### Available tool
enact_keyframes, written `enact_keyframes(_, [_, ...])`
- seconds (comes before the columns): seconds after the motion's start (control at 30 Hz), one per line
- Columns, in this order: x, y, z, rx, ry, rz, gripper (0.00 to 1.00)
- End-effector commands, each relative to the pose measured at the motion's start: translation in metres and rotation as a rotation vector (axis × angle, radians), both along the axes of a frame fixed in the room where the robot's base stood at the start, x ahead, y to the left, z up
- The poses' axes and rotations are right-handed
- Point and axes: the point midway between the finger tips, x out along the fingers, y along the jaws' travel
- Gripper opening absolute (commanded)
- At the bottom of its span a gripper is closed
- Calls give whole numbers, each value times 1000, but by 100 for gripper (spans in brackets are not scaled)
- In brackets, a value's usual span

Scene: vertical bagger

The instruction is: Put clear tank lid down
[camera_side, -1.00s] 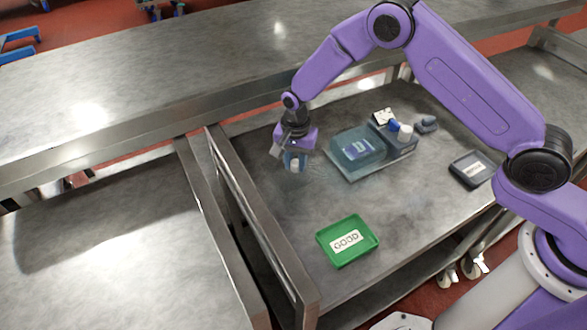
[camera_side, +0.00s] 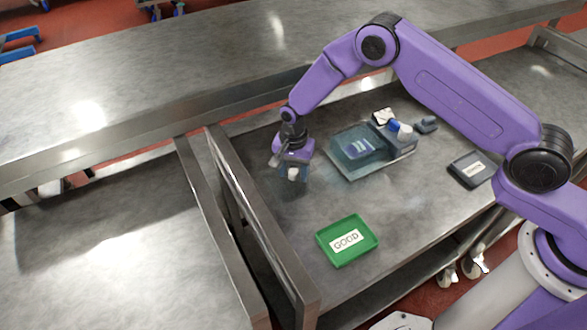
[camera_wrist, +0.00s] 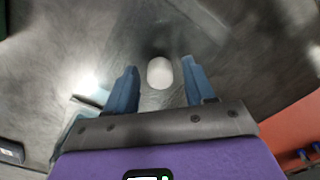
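My gripper (camera_side: 291,172) is low over the left rear of the steel table. In the wrist view its two blue fingers (camera_wrist: 160,75) stand apart, with a gap on each side of a white rounded knob (camera_wrist: 160,72). The knob also shows just below my gripper in the side view (camera_side: 293,174). It appears to be the clear tank lid's handle; the lid's clear plate is too faint to trace.
A grey unit with blue and white caps (camera_side: 401,133) adjoins the tank. A green tray marked GOOD (camera_side: 370,240) is at the front, a dark tray (camera_side: 458,172) at the right. A metal rail (camera_side: 255,215) runs along the left. The table's middle is clear.

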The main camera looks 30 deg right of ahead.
Motion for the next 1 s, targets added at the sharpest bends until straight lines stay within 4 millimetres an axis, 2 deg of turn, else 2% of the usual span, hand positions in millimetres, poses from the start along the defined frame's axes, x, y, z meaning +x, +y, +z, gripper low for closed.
enact_keyframes(0.23, [0,0,2,0,0,0,54])
enact_keyframes(0.37, [0,0,13,1,-1,0,54])
enact_keyframes(0.8, [0,0,94,1,-3,0,54])
enact_keyframes(1.0, [0,0,117,1,-1,0,54])
